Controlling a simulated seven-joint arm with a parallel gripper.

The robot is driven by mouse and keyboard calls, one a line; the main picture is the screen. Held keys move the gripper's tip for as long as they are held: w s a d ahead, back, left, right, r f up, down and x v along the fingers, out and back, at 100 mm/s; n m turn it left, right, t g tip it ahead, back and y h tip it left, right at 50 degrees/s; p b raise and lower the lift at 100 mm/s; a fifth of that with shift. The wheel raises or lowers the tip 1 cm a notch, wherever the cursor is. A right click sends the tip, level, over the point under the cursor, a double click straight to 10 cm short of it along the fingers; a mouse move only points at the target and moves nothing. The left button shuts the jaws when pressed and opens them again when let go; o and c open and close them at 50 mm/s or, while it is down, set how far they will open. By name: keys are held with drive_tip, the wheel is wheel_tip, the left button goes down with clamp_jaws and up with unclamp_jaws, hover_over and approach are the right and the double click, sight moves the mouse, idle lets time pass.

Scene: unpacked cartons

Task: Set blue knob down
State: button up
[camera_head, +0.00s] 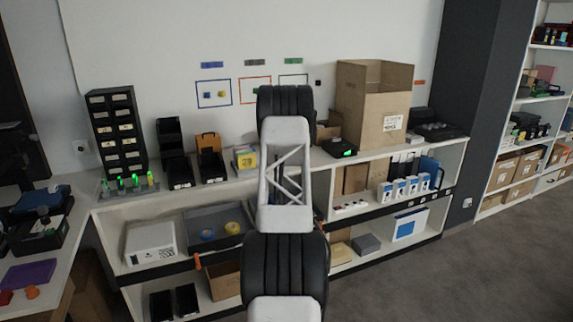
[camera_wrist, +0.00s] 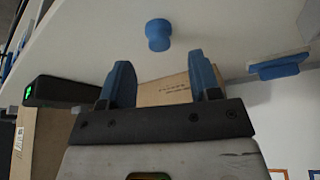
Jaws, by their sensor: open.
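The blue knob (camera_wrist: 158,34) shows in the wrist view as a small round piece with a narrower waist, against the white shelf top (camera_wrist: 95,45). It appears to rest on that surface. My gripper (camera_wrist: 160,62) is open, with its two blue-tipped fingers apart and nothing between them. In the picture the knob lies just beyond the fingertips, near the middle of the gap, with no visible contact. In the head view my arm hides the gripper and the knob.
A tall open carton (camera_head: 385,118) stands on the shelf unit right of my arm, beside a dark box with a green light (camera_head: 339,148). Black bins (camera_head: 181,172) and a drawer tower (camera_head: 118,130) stand left. A blue-edged item (camera_wrist: 279,66) is at the wrist view's right.

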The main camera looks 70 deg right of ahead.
drive_tip(key=shift+x, duration=2.55)
drive_tip(key=shift+d+r, duration=0.1)
drive_tip(key=c, duration=0.8)
clamp_jaws()
drive_tip(key=shift+r, duration=1.75)
drive_tip(key=s+a, duration=0.3)
drive_tip(key=a, duration=0.4)
drive_tip(key=s+a+r, duration=0.1)
drive_tip(key=s+a, duration=0.2)
drive_tip(key=a, duration=0.4)
drive_tip(key=shift+a+r, duration=0.25)
drive_tip(key=shift+a, duration=0.05)
drive_tip(key=shift+s, duration=0.2)
